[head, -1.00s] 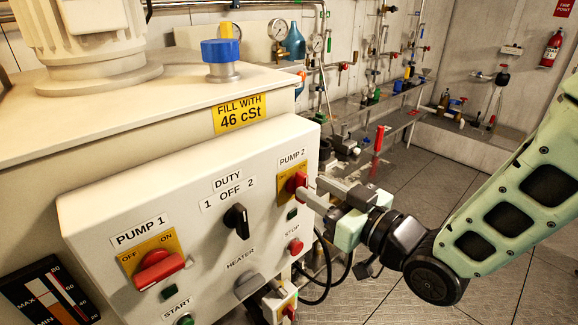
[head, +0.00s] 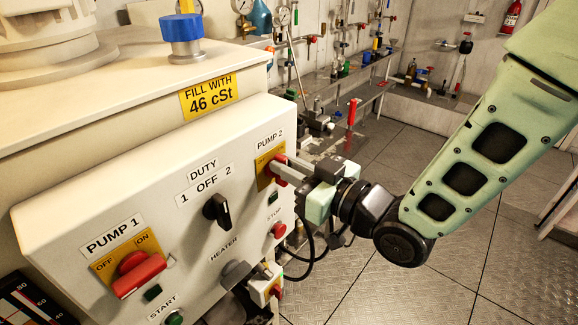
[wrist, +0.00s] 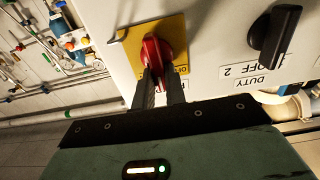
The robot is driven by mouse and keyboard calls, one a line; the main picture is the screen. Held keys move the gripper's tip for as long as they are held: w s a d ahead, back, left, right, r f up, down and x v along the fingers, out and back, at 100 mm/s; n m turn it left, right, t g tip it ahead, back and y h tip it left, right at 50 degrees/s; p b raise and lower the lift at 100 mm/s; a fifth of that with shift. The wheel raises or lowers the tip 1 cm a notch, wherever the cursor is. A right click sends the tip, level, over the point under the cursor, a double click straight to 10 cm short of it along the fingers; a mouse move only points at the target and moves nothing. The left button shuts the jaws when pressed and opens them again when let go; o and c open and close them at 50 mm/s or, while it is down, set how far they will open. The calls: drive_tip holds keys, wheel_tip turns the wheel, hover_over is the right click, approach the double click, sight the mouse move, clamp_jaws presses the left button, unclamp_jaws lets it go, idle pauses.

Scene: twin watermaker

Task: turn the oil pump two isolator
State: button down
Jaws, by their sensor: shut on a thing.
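The pump two isolator is a red rotary handle (head: 279,165) on a yellow plate (head: 263,178), under the PUMP 2 label at the right end of the white control panel (head: 120,205). In the wrist view the red handle (wrist: 152,50) stands roughly upright in the picture, and the yellow plate (wrist: 128,46) shows around it. My gripper (head: 283,169) reaches in from the right and is shut on the handle. In the wrist view both dark fingers of my gripper (wrist: 160,82) flank its near end. The fingers partly hide the handle and the plate's lettering in the head view.
The black DUTY selector (head: 217,211) is left of the isolator. A red STOP button (head: 279,230) is below it. The red PUMP 1 handle (head: 138,274) is lower left. Black cables (head: 312,258) hang below my gripper. Open floor (head: 410,285) lies at right.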

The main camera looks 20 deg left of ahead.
drive_tip(key=shift+f+b, duration=0.15)
drive_tip(key=shift+b, duration=0.35)
drive_tip(key=n+b, duration=0.3)
drive_tip(key=b, duration=0.2)
drive_tip(key=s+n+b, duration=0.1)
drive_tip(key=n+b, duration=0.2)
drive_tip(key=b, duration=0.2)
drive_tip(key=f+n+b, duration=0.1)
drive_tip(key=n+b, duration=0.2)
drive_tip(key=b, duration=0.3)
drive_tip(key=shift+s+a+f, duration=0.1)
drive_tip(key=shift+s+a, duration=0.05)
drive_tip(key=shift+a, duration=0.1)
drive_tip(key=n+b, duration=0.1)
drive_tip(key=b, duration=0.1)
drive_tip(key=n+b, duration=0.2)
drive_tip(key=b, duration=0.1)
drive_tip(key=n+b, duration=0.2)
drive_tip(key=b, duration=0.1)
drive_tip(key=shift+s+f, duration=0.15)
drive_tip(key=shift+f, duration=0.15)
drive_tip(key=n+b, duration=0.3)
drive_tip(key=b, duration=0.2)
drive_tip(key=shift+a+n+b, duration=0.1)
drive_tip(key=shift+n+b, duration=0.3)
drive_tip(key=c, duration=1.4)
unclamp_jaws()
drive_tip(key=shift+r, duration=0.1)
drive_tip(key=shift+c, duration=0.2)
